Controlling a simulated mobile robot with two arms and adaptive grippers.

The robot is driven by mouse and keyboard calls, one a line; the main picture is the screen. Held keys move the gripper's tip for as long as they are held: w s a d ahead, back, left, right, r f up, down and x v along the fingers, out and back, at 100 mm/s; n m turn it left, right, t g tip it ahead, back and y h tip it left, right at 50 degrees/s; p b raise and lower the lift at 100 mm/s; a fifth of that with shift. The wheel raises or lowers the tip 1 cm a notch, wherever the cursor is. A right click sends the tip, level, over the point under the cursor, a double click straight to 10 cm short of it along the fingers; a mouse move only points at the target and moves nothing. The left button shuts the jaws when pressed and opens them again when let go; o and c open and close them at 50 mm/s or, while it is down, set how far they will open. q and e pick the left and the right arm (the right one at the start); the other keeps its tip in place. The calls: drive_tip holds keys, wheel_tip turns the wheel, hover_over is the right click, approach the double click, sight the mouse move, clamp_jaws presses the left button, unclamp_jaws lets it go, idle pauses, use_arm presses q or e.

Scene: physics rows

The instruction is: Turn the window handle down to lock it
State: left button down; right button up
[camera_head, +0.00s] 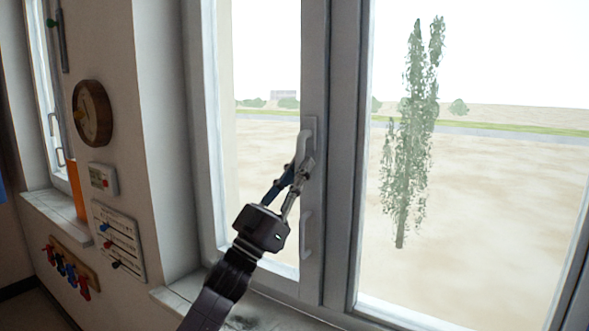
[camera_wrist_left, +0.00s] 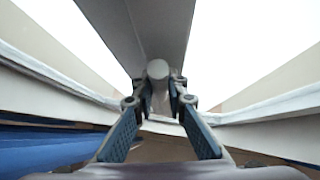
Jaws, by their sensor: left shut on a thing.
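The white window handle (camera_head: 301,146) sits on the window's middle frame and points mostly downward, its lower end hidden by my fingers. My left gripper (camera_head: 301,174) reaches up from below and is shut on the handle's lower part. In the left wrist view, the handle (camera_wrist_left: 157,71) shows as a pale rounded end between the two fingertips of my left gripper (camera_wrist_left: 159,95). My right gripper is in neither view.
A second white grip (camera_head: 306,236) is fixed lower on the same frame, close to my left gripper. The window sill (camera_head: 180,297) runs below. A round clock (camera_head: 93,113) and small panels hang on the left wall.

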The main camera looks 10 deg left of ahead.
use_arm(q)
drive_tip(key=shift+s+d+r+n+t+y, duration=0.1)
drive_tip(key=shift+d+n+t+y, duration=0.05)
drive_tip(key=shift+n+t+y, duration=0.55)
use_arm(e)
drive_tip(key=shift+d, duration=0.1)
use_arm(q)
drive_tip(key=c, duration=1.9)
unclamp_jaws()
drive_tip(key=shift+c, duration=0.2)
drive_tip(key=shift+o, duration=0.2)
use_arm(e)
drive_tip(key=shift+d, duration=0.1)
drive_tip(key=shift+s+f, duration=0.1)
use_arm(q)
drive_tip(key=v, duration=1.2)
